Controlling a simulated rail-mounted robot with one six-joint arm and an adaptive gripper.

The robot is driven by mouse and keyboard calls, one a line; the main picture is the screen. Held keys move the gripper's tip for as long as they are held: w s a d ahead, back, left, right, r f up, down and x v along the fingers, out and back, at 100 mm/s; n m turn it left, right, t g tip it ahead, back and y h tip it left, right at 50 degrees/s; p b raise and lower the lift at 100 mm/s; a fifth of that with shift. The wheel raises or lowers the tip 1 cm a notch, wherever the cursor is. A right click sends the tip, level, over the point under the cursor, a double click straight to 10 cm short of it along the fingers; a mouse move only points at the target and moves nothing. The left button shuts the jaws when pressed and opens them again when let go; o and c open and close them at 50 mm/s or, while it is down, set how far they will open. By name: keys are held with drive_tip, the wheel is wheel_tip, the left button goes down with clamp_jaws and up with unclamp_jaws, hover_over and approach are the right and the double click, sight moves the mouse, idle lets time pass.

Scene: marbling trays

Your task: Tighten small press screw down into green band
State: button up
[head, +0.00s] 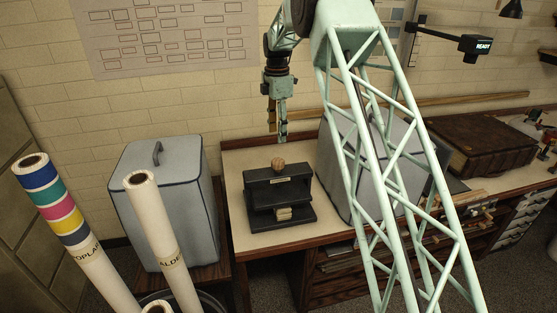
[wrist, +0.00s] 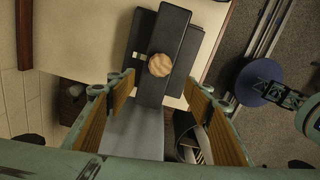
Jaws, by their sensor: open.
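The small press (head: 278,196) is a black frame standing upright on the bench top, with a pale block (head: 284,213) low in its opening. Its screw has a round wooden knob (head: 278,166) on top. No green band can be made out on the press. My gripper (head: 278,138) hangs above the press, pointing down, apart from the knob. In the wrist view the press (wrist: 178,32) and knob (wrist: 160,65) lie ahead of my open, empty fingers (wrist: 163,90), with the knob roughly centred between them.
The wooden bench (head: 240,160) has bare top left of the press. A grey covered box (head: 165,190) stands at left, another (head: 345,165) behind my arm. Paper rolls (head: 60,210) stand at front left. A display (head: 475,45) reads READY.

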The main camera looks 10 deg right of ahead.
sight(277, 161)
idle(0.3)
drive_tip(key=shift+f+p, duration=0.6)
drive_tip(key=shift+f, duration=6.25)
drive_tip(key=shift+c, duration=0.4)
drive_tip(key=c, duration=0.8)
